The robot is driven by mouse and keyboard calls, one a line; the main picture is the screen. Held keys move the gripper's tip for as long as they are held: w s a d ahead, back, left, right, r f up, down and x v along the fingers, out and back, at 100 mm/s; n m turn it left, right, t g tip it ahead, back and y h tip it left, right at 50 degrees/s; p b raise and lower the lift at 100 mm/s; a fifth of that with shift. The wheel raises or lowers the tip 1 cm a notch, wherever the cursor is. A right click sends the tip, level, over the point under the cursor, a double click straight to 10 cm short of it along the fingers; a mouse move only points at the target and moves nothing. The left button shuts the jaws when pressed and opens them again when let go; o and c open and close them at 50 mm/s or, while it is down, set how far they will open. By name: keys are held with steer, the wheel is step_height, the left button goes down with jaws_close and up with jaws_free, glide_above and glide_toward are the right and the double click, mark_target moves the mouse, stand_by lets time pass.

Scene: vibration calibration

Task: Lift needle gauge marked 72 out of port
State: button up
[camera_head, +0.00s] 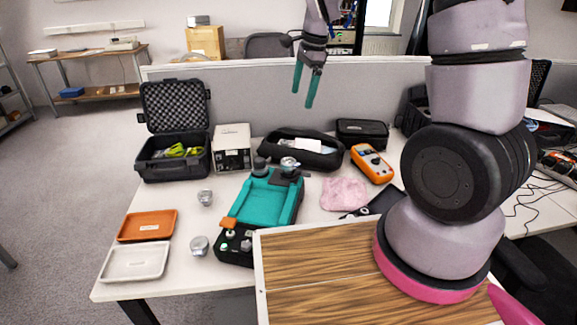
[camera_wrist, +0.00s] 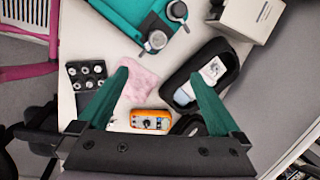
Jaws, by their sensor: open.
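The teal calibration device (camera_head: 266,197) stands mid-table and shows at the top of the wrist view (camera_wrist: 117,12). A silver round gauge (camera_head: 289,164) stands at its back right; a dark round piece (camera_head: 259,167) is beside it. Two round pieces show on the device in the wrist view, one upper (camera_wrist: 177,10) and one lower (camera_wrist: 157,40). Two more silver gauges, one farther (camera_head: 206,197) and one nearer (camera_head: 199,245), stand on the table left of the device. No marking 72 is readable. My gripper (camera_head: 309,88) is open and empty, high above the table's back, fingers pointing down.
An orange tray (camera_head: 148,225) and a white tray (camera_head: 136,262) lie at the left. An open black case (camera_head: 174,163), a white box (camera_head: 231,148) and a black pouch (camera_head: 326,160) line the back. An orange multimeter (camera_head: 371,163) and pink cloth (camera_head: 344,194) lie right of the device.

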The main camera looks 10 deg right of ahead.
steer(key=w+a+f+m+g+h, duration=0.1)
steer(key=w+f+m, duration=0.1)
steer(key=f, duration=0.4)
steer(key=w+a+f+m, duration=0.1)
steer(key=a+f, duration=0.1)
steer(key=f, duration=0.4)
glide_above(288, 160)
steer(key=shift+m+g+h, duration=0.3)
steer(key=shift+m+h, duration=0.1)
steer(key=f, duration=0.7)
steer(key=shift+d+f, duration=0.15)
steer(key=shift+d, duration=0.15)
steer(key=shift+s+a+f, duration=0.1)
steer(key=shift+a+f, duration=0.05)
steer(key=shift+f, duration=1.35)
steer(key=shift+a+f, duration=0.1)
steer(key=shift+f, duration=1.4)
jaws_close()
step_height(288, 160, up, 14)
